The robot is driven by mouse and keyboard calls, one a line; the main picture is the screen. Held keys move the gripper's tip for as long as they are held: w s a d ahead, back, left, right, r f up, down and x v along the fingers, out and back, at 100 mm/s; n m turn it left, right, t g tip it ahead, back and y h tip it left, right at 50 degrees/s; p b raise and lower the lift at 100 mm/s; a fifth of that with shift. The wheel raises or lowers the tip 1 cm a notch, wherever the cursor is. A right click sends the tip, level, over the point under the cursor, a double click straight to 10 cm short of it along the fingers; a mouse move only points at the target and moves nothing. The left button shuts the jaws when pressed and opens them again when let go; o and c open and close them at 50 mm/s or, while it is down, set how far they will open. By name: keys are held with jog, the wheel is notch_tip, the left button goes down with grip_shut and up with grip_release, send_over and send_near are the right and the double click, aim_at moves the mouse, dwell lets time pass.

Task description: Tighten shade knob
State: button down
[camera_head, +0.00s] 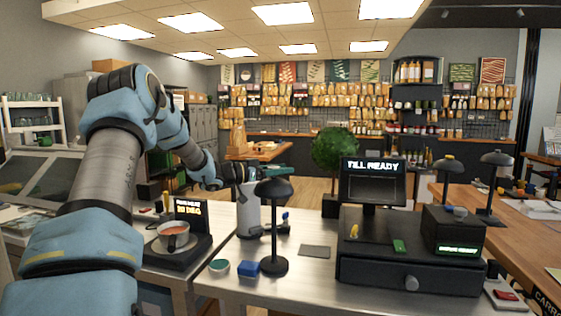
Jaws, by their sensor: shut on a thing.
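A black desk lamp (274,230) stands upright on the metal counter in the head view, with a domed shade (273,190) on a thin stem and a round base. My arm reaches in from the left. My gripper (250,174) is at the upper left of the shade, at about the height of its top. Its dark fingers are shut on a small part there, which fits the shade knob. The knob itself is too small and too covered to make out.
A till (410,245) stands right of the lamp. A blue block (247,268) and a green-topped round container (219,266) lie near its base. More lamps (497,158) stand at right.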

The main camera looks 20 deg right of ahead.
jog(key=shift+s+r+m+g, duration=0.15)
jog(key=shift+m+g, duration=0.25)
jog(key=shift+g, duration=0.2)
jog(key=shift+c, duration=1.2)
grip_release()
jog(key=s+a+b, duration=0.1)
jog(key=a+b, duration=0.3)
jog(key=a, duration=0.6)
jog(key=shift+s+a, duration=0.15)
jog(key=shift+a, duration=0.2)
